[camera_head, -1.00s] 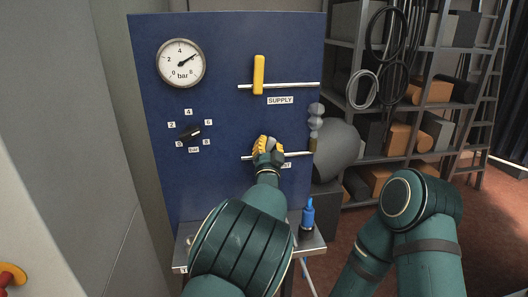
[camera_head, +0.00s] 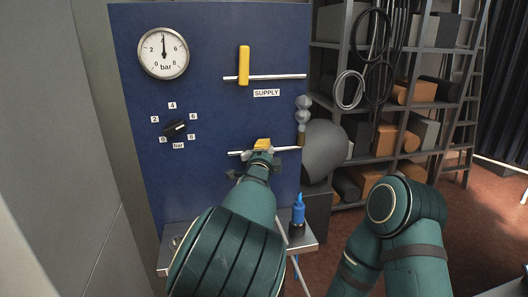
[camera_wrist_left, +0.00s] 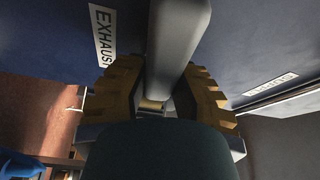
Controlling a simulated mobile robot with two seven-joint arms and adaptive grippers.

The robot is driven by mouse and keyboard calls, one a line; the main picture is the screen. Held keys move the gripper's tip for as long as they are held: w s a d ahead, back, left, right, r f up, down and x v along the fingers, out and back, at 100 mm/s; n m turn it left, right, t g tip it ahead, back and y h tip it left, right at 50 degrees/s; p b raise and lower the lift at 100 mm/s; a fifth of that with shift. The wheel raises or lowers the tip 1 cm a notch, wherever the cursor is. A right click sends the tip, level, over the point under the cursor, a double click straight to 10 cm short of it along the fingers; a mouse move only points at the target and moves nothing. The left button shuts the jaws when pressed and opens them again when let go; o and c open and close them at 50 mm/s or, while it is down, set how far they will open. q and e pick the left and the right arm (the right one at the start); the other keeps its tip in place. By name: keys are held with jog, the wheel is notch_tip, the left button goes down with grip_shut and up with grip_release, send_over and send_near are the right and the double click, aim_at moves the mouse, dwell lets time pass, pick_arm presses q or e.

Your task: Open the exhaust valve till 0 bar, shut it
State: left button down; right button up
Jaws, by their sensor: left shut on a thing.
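The exhaust valve's grey bar-like handle (camera_wrist_left: 178,55) lies between the ridged yellow fingers of my left gripper (camera_wrist_left: 160,98), in the left wrist view. My left gripper (camera_head: 262,146) is shut on it at the lower pipe (camera_head: 285,149) in the head view; hand and fingers hide most of the valve. The EXHAUST label (camera_wrist_left: 103,35) shows beside the handle. The round gauge (camera_head: 163,52) on the blue panel (camera_head: 215,110) has its needle pointing straight up, at about 4 bar. My right arm is at lower right; its gripper is out of view.
The yellow SUPPLY lever (camera_head: 244,66) stands upright across the upper pipe. A black knob (camera_head: 176,127) with a numbered scale sits below the gauge. A loaded shelf (camera_head: 400,150) stands at right.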

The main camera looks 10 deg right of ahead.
pick_arm(q)
jog(key=shift+d+f+m, duration=0.1)
jog(key=shift+f+m, duration=0.1)
jog(key=shift+m, duration=0.4)
jog(key=shift+f, duration=0.1)
jog(key=c, duration=0.7)
grip_release()
jog(key=shift+f, duration=0.1)
jog(key=shift+c, duration=0.2)
jog(key=v, duration=1.2)
jog(key=shift+r, duration=0.25)
